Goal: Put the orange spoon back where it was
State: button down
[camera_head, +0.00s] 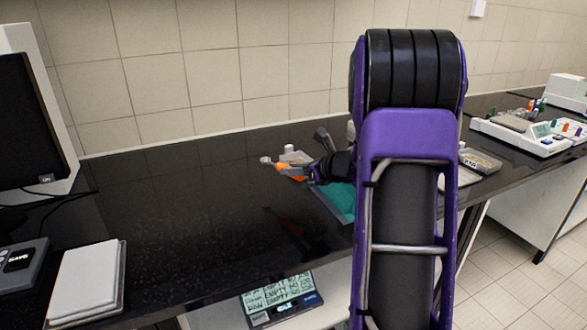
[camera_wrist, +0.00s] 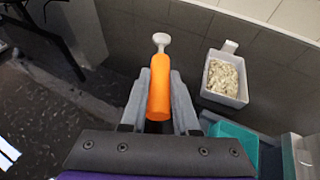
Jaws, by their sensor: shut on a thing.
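My gripper (camera_head: 313,173) is shut on the orange spoon (camera_head: 290,171), holding it above the black bench. The spoon's pale bowl end points left, away from the gripper. In the wrist view the orange handle (camera_wrist: 159,88) lies between the two grey fingers of the gripper (camera_wrist: 158,98), with the pale bowl end at the far end. To its right there is a pale rectangular container (camera_wrist: 205,92) with cream-coloured flakes in it. The spoon is apart from this container.
A teal tray (camera_head: 342,203) sits below my gripper, partly hidden by my arm. A white box (camera_head: 88,280) stands at left. Equipment (camera_head: 522,134) is at right. The bench's left middle is clear.

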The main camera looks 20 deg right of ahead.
aim_at(294, 202)
jog(key=shift+d+f+b, duration=0.15)
jog(key=shift+f+b, duration=1.05)
jog(key=shift+f, duration=2.2)
jog(key=shift+f+b, duration=0.3)
jog(key=shift+f, duration=0.4)
jog(key=c, duration=0.6)
grip_release()
jog(key=shift+r, duration=0.1)
jog(key=p+v, duration=0.1)
jog(key=v, duration=1.6)
jog(key=shift+s+d, duration=0.1)
jog(key=shift+s, duration=0.1)
